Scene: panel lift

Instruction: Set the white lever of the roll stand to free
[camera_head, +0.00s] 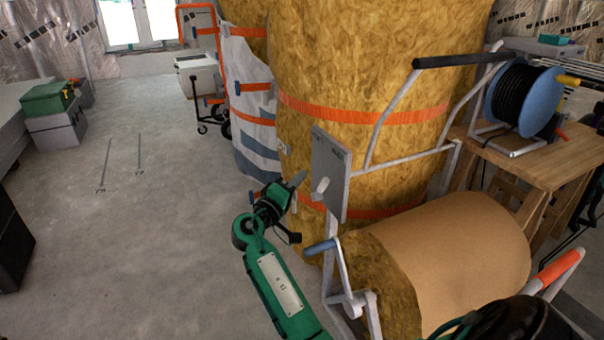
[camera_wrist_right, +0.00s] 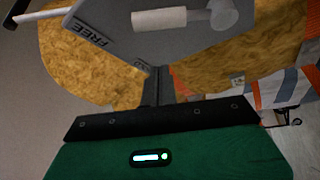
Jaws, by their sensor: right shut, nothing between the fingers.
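The white lever (camera_head: 320,188) sits on the grey plate (camera_head: 331,160) of the roll stand, low on its face. In the right wrist view the lever (camera_wrist_right: 160,18) lies roughly level, its pivot to the right. The plate there (camera_wrist_right: 115,42) bears the word FREE, near the lever's free end; a second label is partly hidden by the fingers. My right gripper (camera_head: 298,180) is shut and empty, just left of the plate. In the wrist view its fingers (camera_wrist_right: 158,80) point at the plate's lower edge, apart from the lever. My left gripper is not in view.
A brown-covered roll (camera_head: 460,250) lies in the stand, with a blue-handled crank (camera_head: 322,246) in front. Tall insulation rolls (camera_head: 370,70) stand behind the plate. A cable reel (camera_head: 525,95) rests on a wooden bench (camera_head: 530,158) at right. The floor (camera_head: 150,230) at left is mostly clear.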

